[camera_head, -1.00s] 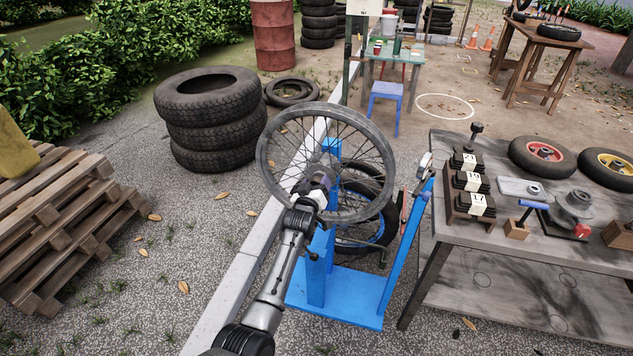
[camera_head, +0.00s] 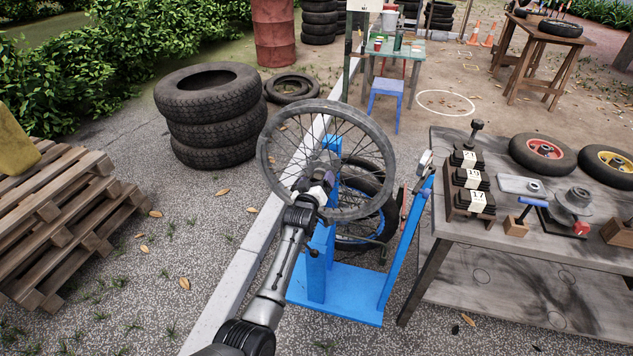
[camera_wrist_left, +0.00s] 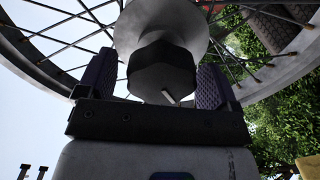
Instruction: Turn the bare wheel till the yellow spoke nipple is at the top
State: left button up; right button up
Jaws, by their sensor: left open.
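The bare wheel (camera_head: 266,145), a grey rim with thin spokes and no tyre, stands in a blue stand (camera_head: 352,290). No yellow spoke nipple can be made out on it. My left gripper (camera_head: 322,183) is at the wheel's near face, at the hub. In the left wrist view the wheel's rim (camera_wrist_left: 292,72) and its grey hub (camera_wrist_left: 160,28) fill the top. The two fingers of my left gripper (camera_wrist_left: 155,88) are apart, on either side of the hub's dark end cap (camera_wrist_left: 162,68). Whether they touch it I cannot tell. My right gripper is not in view.
Stacked tyres (camera_head: 210,120) and wooden pallets (camera_head: 60,220) are on the left. A tyre with a blue rim (camera_head: 372,225) is behind the stand.

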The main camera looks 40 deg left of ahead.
pick_arm(q)
jog(key=shift+s+d+p, duration=0.2)
jog(key=shift+s+p, duration=0.15)
jog(key=shift+s, duration=0.15)
jog(key=p+v, duration=0.4)
jog(key=v, duration=0.8)
jog(key=shift+s+p, duration=0.3)
jog(key=shift+s, duration=0.05)
jog(key=shift+d+f, duration=0.1)
jog(key=shift+d, duration=0.05)
